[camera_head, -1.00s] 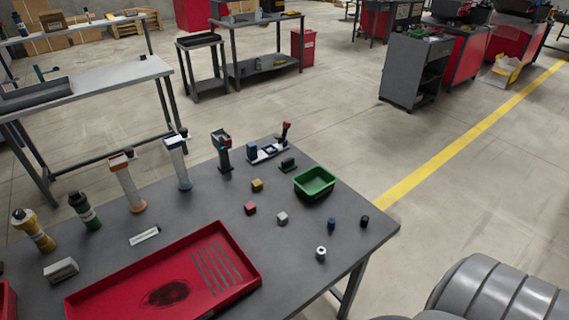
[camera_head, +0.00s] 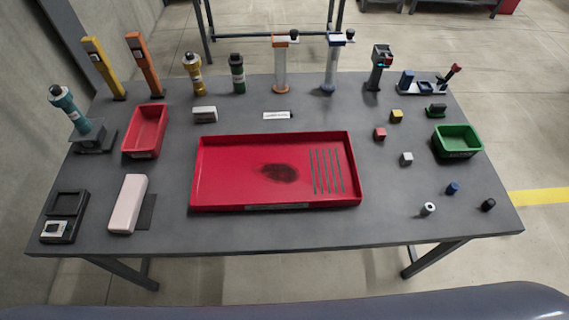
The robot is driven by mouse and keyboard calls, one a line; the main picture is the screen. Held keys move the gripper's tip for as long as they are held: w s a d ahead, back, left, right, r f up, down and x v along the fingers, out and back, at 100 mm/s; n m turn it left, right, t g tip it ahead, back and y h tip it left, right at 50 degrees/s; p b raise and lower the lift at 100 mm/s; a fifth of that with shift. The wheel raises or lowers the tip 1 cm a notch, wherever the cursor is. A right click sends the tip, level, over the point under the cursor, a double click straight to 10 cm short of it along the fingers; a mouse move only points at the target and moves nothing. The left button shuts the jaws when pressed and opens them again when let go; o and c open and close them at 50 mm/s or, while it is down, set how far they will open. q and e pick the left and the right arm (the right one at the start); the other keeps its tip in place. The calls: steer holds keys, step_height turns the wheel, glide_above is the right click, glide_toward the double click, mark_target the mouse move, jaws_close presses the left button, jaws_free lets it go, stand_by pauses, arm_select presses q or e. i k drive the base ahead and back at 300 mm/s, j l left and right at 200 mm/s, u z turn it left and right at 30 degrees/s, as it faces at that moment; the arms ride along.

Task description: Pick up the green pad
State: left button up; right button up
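A small green pad (camera_head: 436,114) with a dark block-like top sits near the table's back right corner. It lies just behind the green bin (camera_head: 458,141) and in front of a white-based holder (camera_head: 422,88). Its green part shows as a thin base under the dark top. Nothing is touching it that I can see. Neither of my grippers is in view.
The grey table (camera_head: 300,232) holds a red tray (camera_head: 196,172) in the middle and a red bin (camera_head: 146,131) at left. Small cubes, including a yellow one (camera_head: 396,116), and cylinders lie at right. Upright tools line the back. The front strip is clear.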

mark_target(436, 109)
steer(key=z, duration=0.35)
steer(key=l+z, duration=0.45)
steer(key=i+l+z, duration=0.1)
steer(key=l+z, duration=0.35)
steer(key=i+l+z, duration=0.1)
steer(key=l+z, duration=0.2)
steer(key=z, duration=0.15)
steer(key=i+l+z, duration=0.95)
steer(key=i+z, duration=0.2)
steer(key=i+u, duration=0.75)
steer(key=u, duration=0.15)
steer(key=i+l+u, duration=0.25)
steer(key=u, duration=0.2)
steer(key=i+u, duration=0.15)
steer(key=u, duration=0.35)
steer(key=i+l+u, duration=0.1)
steer(key=u, duration=0.4)
steer(key=i+l+u, duration=0.15)
steer(key=u, duration=0.35)
steer(key=i+l+u, duration=0.15)
steer(key=u, duration=0.35)
steer(key=l, duration=0.1)
